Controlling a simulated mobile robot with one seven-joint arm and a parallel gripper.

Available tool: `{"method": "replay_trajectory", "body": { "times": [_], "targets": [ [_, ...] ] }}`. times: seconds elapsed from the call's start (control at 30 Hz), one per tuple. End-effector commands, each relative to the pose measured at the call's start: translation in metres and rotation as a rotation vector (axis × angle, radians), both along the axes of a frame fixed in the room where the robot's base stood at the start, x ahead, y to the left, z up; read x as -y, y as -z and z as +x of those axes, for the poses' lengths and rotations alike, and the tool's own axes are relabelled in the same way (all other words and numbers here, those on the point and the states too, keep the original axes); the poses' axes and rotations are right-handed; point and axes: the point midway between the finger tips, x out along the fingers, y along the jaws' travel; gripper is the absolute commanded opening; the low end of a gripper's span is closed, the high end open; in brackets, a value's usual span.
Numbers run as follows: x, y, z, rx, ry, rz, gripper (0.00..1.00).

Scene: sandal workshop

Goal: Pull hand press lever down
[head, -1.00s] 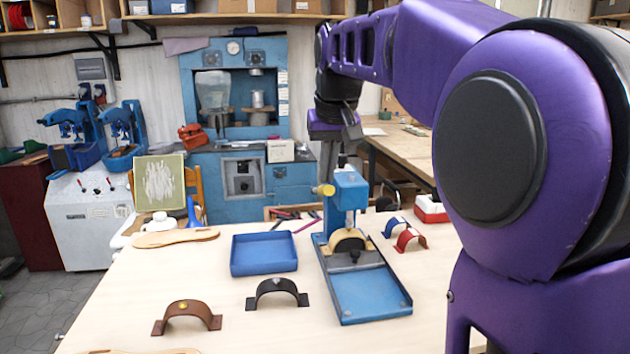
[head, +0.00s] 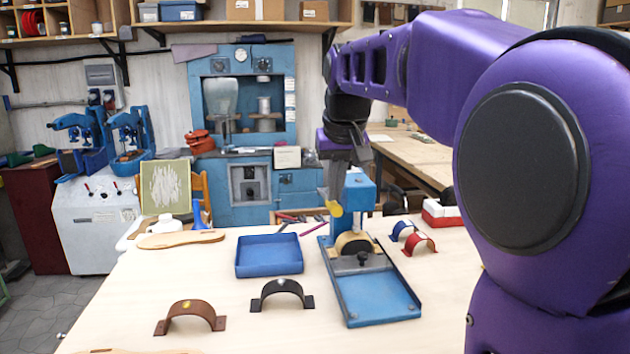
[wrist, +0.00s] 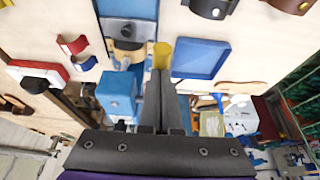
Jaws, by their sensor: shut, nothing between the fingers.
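The blue hand press (head: 360,192) stands on the pale workbench, with a long blue tray-like base (head: 378,298) toward me. Its yellow lever knob (head: 335,209) is on the press's left side and tilts downward. My gripper (head: 333,198) is shut and empty, its fingertips at the knob from above, seemingly touching it. In the wrist view, the shut fingers (wrist: 161,75) point at the yellow knob (wrist: 161,52), beside the blue press body (wrist: 117,92). A tan curved piece (head: 355,242) sits under the press head. The lever's shaft is mostly hidden.
A blue open tray (head: 270,272) lies left of the press. Black (head: 281,294) and brown (head: 190,318) straps stand in front. Blue and red straps (head: 420,243) and a red-white box (head: 441,213) lie right. A sole (head: 180,239) lies behind left.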

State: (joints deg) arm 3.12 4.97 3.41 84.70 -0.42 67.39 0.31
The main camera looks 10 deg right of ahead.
Motion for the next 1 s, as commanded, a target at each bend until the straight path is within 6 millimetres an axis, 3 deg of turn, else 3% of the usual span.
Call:
{"method": "replay_trajectory", "body": {
  "times": [0.1,0.43,0.67,0.87,1.0],
  "targets": [
    [0.000,0.009,-0.001,-0.002,0.000,0.000,0.00],
    [0.000,0.010,-0.001,-0.002,0.000,0.000,0.00],
    [0.000,0.022,-0.001,-0.002,0.000,0.000,0.00],
    [0.000,0.020,0.000,-0.002,0.000,0.000,0.00],
    [0.000,0.006,0.002,-0.002,0.000,0.000,0.00]
  ]
}}
